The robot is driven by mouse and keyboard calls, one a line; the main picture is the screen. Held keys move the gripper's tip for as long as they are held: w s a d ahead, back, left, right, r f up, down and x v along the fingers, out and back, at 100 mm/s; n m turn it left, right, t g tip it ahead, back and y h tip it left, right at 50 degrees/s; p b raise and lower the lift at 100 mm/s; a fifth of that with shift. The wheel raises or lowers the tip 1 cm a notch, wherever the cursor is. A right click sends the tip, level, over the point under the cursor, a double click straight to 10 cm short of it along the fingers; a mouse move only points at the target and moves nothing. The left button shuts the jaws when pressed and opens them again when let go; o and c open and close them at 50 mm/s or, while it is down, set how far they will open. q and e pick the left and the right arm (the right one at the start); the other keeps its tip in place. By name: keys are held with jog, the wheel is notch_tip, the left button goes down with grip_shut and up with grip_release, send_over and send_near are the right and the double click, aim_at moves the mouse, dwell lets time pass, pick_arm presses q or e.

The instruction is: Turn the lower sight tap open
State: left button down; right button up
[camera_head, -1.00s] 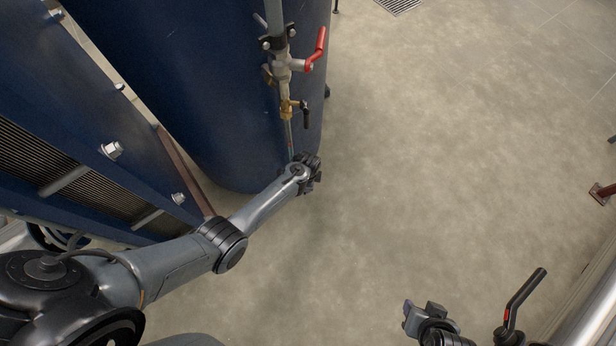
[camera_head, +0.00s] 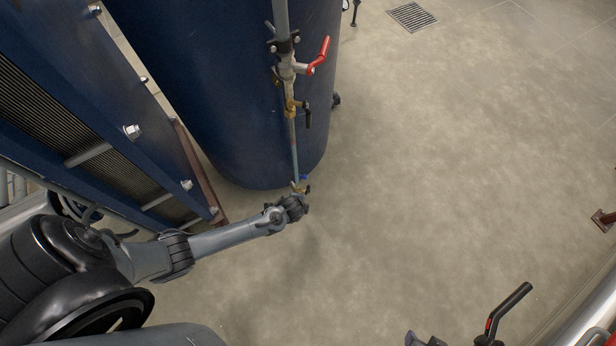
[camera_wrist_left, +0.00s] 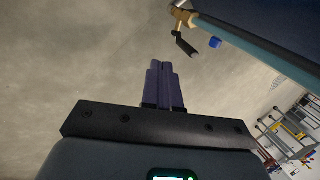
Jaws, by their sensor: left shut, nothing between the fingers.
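The sight glass pipe (camera_head: 294,140) runs down the front of the blue tank. The lower sight tap (camera_head: 299,189) is a small brass fitting at its bottom, largely hidden by my left gripper in the head view. In the left wrist view the tap (camera_wrist_left: 180,14) shows at the top right, with a black lever (camera_wrist_left: 186,43) slanting down and a blue piece (camera_wrist_left: 215,42) beside it. My left gripper (camera_wrist_left: 165,66) is shut and empty, its fingertips apart from the lever and to its lower left. My right gripper (camera_head: 424,341) is mostly cut off at the bottom edge.
A brass tap with a black lever (camera_head: 308,118) and a red-handled valve (camera_head: 318,57) sit higher on the pipe. The blue plate exchanger (camera_head: 150,110) stands on the left. A black-gripped lever (camera_head: 510,308) rises at the lower right.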

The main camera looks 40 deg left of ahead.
aim_at(308, 190)
pick_arm(q)
jog(key=w+a+f+b, duration=0.2)
jog(key=w+f+b, duration=0.5)
jog(key=f+b, duration=0.1)
jog(key=shift+a+f+b, duration=0.2)
jog(key=shift+a+b, duration=0.2)
jog(key=shift+b, duration=0.3)
pick_arm(e)
notch_tip(308, 190, down, 10)
jog(key=shift+w+d+r, duration=0.15)
jog(key=shift+d+r, duration=0.05)
pick_arm(q)
jog(key=shift+d, duration=0.1)
